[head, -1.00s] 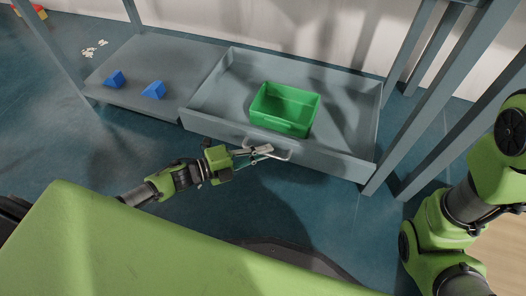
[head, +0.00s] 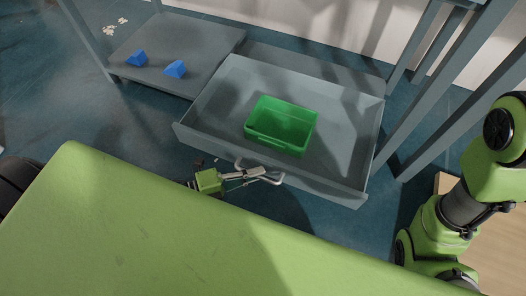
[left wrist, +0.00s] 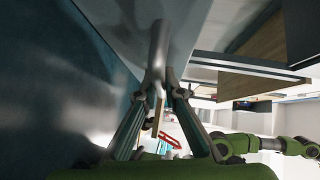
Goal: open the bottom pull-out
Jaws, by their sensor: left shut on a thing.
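The bottom pull-out (head: 208,105) is a grey drawer in the head view, slid well out from the grey frame. A looped handle (head: 272,180) sits on its front; the same handle shows in the left wrist view (left wrist: 158,45). My left gripper (head: 258,172) is shut on the handle. In the left wrist view my left gripper's fingers (left wrist: 162,92) close around the handle bar. My right gripper is not in view; only part of my right arm shows at the right of the head view.
A green bin (head: 281,125) stands inside the drawer. Two blue blocks (head: 137,58) (head: 175,69) rest on the grey shelf (head: 180,40) to the left. Grey posts (head: 425,100) stand to the right of the drawer. White bits (head: 116,26) lie on the blue floor at the top left.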

